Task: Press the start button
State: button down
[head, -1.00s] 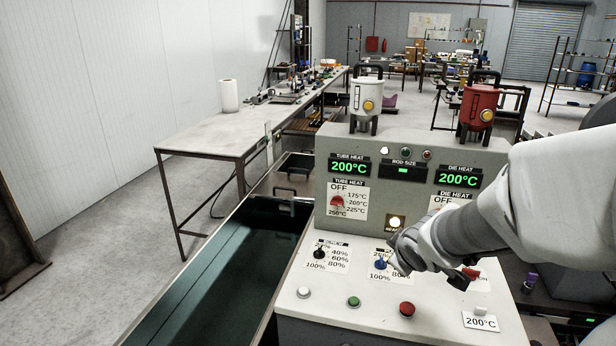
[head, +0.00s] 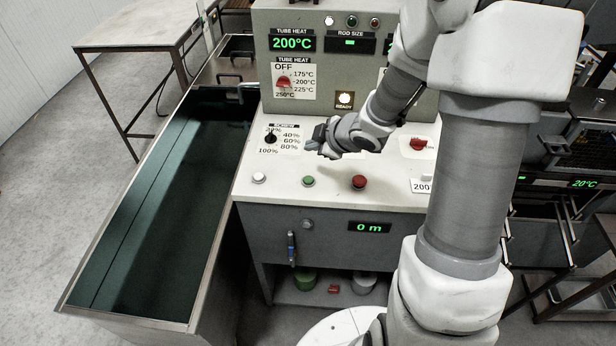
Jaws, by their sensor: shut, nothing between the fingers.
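The control console (head: 330,166) fills the middle of the head view. On its white sloped top, along the front edge, are a white button (head: 259,178), a green button (head: 308,181) and a red button (head: 359,182). Which one is the start button cannot be read. My gripper (head: 312,146) is shut and empty, above the console top, behind and slightly right of the green button and apart from it. A black screw knob (head: 270,138) is left of my gripper. My gripper and arm hide the second dial and part of the upper panel.
A lit ready lamp (head: 344,99) and a tube heat display (head: 293,43) reading 200°C are on the upright panel. A red knob (head: 418,144) is on the right of the top. A dark green water trough (head: 165,200) runs along the left. A grey table (head: 140,25) stands behind.

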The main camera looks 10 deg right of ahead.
aim_at(312, 181)
jog(key=shift+f, duration=0.15)
notch_tip(312, 181, down, 8)
jog(key=b, duration=0.8)
jog(key=shift+f+b, duration=0.25)
jog(key=shift+b, duration=0.1)
dwell(1.4)
jog(key=shift+f+b, duration=0.3)
jog(key=shift+f, duration=0.15)
jog(key=shift+f+b, duration=0.45)
jog(key=shift+f, duration=0.05)
dwell(0.6)
jog(key=shift+r+p, duration=0.95)
jog(key=shift+p, duration=0.1)
